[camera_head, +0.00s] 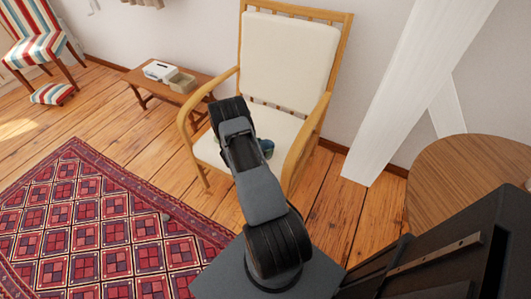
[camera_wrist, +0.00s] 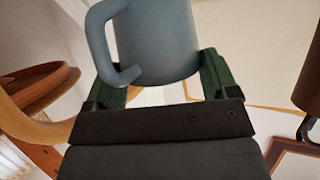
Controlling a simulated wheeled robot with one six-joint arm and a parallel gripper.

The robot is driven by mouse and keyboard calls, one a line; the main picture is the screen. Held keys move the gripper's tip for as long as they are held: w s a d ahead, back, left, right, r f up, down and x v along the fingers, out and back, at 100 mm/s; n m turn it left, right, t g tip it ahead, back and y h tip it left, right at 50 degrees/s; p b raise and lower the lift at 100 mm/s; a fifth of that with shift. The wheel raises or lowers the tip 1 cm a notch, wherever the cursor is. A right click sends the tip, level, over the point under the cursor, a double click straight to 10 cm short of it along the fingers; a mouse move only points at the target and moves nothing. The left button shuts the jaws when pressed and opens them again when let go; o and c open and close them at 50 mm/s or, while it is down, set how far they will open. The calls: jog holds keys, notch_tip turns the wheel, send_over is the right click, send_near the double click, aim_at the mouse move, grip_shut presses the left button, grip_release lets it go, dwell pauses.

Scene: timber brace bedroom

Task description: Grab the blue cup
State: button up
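The blue cup (camera_wrist: 158,42) is large and close in the wrist view, a grey-blue cup with its handle (camera_wrist: 98,40) to the left. It lies between the two green fingers of my gripper (camera_wrist: 160,80). The right finger is right at the cup's side; part of the left finger is hidden behind the handle. I cannot tell whether the fingers press on the cup.
The armchair's wooden arms flank the seat on both sides. A white slanted timber brace (camera_head: 405,90) and a round wooden table (camera_head: 465,170) stand at the right. A low bench (camera_head: 190,98) holding boxes is at the left, beyond a red patterned rug (camera_head: 100,225).

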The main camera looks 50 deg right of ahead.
jog(key=c, duration=0.5)
jog(key=shift+r, duration=0.1)
